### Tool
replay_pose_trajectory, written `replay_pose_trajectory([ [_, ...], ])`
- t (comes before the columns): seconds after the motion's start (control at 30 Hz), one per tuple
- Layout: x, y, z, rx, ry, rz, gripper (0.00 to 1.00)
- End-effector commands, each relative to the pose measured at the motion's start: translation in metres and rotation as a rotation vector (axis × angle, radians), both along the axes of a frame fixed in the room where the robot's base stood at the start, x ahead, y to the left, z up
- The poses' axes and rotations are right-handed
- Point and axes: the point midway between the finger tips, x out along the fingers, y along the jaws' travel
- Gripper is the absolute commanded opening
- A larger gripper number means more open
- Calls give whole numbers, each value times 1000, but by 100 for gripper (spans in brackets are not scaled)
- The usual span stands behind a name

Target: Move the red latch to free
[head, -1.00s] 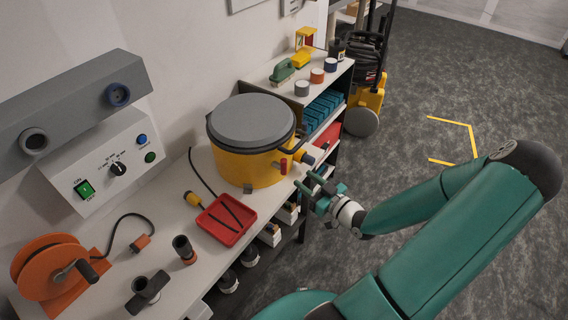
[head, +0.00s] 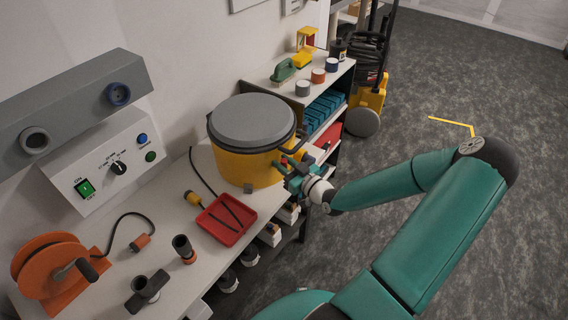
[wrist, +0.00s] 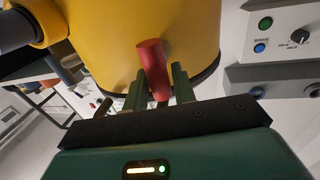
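The red latch (wrist: 153,68) is a short red cylinder on the front of the yellow vessel (wrist: 110,45), low on its wall. In the head view the yellow vessel (head: 235,165) stands on the bench under a grey lid, and my gripper (head: 287,168) is at its right front side, mostly covering the latch. In the wrist view my gripper (wrist: 158,88) has one finger on each side of the latch, with narrow gaps showing. The fingers look open around it; firm contact does not show.
A red tray (head: 226,220) lies on the bench before the vessel. A dark pipe fitting (wrist: 15,30) sticks out of the vessel beside the latch. A shelf (head: 318,92) with small jars stands behind. Open floor (head: 440,240) lies to the right.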

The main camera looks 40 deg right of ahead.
Motion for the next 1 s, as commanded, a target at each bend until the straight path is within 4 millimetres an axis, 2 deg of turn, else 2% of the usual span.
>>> replay_pose_trajectory([
  [0.03, 0, 0, 0, 0, 0, 0, 16],
  [0.1, 0, 0, 0, 0, 0, 0, 2],
  [0.13, 0, 0, 0, 0, 0, 0, 0],
  [0.57, -1, 2, 0, -66, -21, 1, 0],
  [1.0, -3, 10, -2, -381, -132, 3, 0],
])
